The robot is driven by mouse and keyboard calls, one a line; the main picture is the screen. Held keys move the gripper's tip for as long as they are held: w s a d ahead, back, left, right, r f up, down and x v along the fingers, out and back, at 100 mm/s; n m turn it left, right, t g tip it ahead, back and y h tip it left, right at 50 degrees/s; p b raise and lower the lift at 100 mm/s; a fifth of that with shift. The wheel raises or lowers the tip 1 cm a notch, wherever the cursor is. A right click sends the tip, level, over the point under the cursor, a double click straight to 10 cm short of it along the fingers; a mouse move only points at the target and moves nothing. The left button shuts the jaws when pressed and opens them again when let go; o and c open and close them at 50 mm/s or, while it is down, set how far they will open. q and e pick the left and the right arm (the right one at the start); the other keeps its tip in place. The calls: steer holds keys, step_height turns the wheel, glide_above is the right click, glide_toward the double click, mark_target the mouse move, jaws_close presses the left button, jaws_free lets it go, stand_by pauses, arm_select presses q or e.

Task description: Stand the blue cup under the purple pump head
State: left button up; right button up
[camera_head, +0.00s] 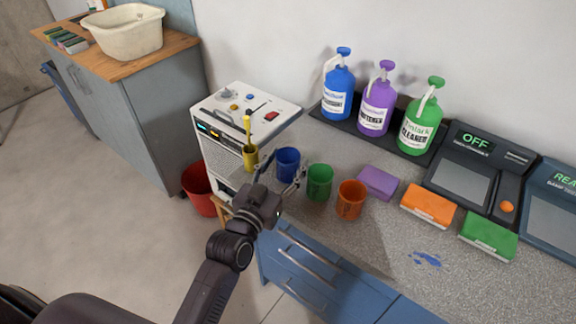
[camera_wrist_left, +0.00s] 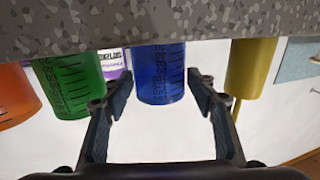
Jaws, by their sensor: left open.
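The blue cup (camera_head: 288,160) stands upright on the speckled counter, between a yellow cup and a green cup (camera_head: 320,182). My left gripper (camera_head: 284,176) is open and empty in front of it, near the counter's front edge. In the left wrist view, which looks upside down, the blue cup (camera_wrist_left: 160,78) shows between the two open fingertips (camera_wrist_left: 162,88); I cannot tell whether they reach past its near side. The purple pump head (camera_head: 387,66) tops a purple bottle (camera_head: 375,108) on a dark tray, between blue and green pump bottles. My right gripper is out of view.
An orange cup (camera_head: 351,200) stands right of the green one. The yellow cup (camera_head: 250,158) is left of the blue one, beside a white control box (camera_head: 240,112). Purple, orange (camera_head: 428,206) and green sponges lie farther right. Bare counter lies between cups and bottle tray (camera_head: 345,125).

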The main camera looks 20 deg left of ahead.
arm_select(q)
steer(key=shift+c, duration=0.4)
steer(key=c, duration=1)
steer(key=shift+r, duration=0.15)
step_height(320, 180, up, 20)
steer(key=f+p, duration=0.1)
steer(key=p, duration=0.1)
steer(key=s+a+f+y, duration=0.1)
steer(key=s+f, duration=0.5)
steer(key=s, duration=0.4)
steer(key=s+f+n+y, duration=0.1)
steer(key=s+f, duration=0.6)
steer(key=s, duration=0.4)
steer(key=shift+a, duration=0.4)
